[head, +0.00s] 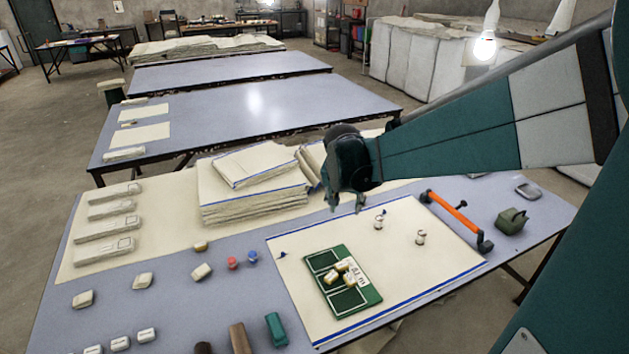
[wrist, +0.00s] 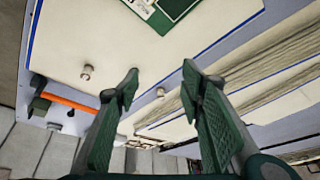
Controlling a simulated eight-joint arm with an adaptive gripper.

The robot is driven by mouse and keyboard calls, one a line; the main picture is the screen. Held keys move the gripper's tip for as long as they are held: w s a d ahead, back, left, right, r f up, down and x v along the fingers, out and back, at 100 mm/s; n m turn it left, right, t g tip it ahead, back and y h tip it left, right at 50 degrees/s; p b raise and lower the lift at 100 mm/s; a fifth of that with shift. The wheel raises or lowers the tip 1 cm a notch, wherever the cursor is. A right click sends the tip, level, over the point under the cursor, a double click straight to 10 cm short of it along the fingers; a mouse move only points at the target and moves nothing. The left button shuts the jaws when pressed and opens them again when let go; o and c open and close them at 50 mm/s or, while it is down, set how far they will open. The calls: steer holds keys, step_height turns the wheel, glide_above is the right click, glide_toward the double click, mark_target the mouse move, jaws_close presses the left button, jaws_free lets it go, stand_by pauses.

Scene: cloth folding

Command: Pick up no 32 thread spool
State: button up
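Two small pale thread spools stand on the white cloth sheet (head: 400,270): one near spool (head: 379,221) and one farther right (head: 420,238). No number can be read on either. My gripper (head: 347,205) is above the sheet's back-left part, left of the near spool. In the wrist view my gripper (wrist: 160,78) is open and empty, its two green fingers spread. One spool (wrist: 160,92) shows in the gap between the fingers, beyond them, and the other spool (wrist: 87,71) is left of the left finger. Neither is touched.
A green tray (head: 370,297) with several small pale-and-gold items lies on the sheet. An orange-handled tool (head: 455,213) lies at the sheet's right edge. Folded cloth is stacked (head: 255,205) behind left. Red and blue spools (head: 233,263) stand left of the sheet.

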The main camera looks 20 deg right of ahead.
steer(key=w+d+f+m+g+p, duration=0.1)
steer(key=w+d+f+m, duration=0.2)
steer(key=w+d+f, duration=0.45)
steer(key=m+g+h+p, duration=0.1)
steer(key=m+g+p, duration=0.1)
steer(key=m, duration=0.2)
glide_toward(378, 218)
step_height(378, 218, down, 3)
steer(key=shift+s+d+f, duration=0.1)
steer(key=shift+s+d, duration=0.05)
steer(key=shift+d, duration=0.35)
steer(key=shift+b+x, duration=0.4)
steer(key=shift+x, duration=0.9)
steer(key=shift+b+x, duration=0.9)
steer(key=shift+x, duration=1.7)
steer(key=shift+d, duration=0.1)
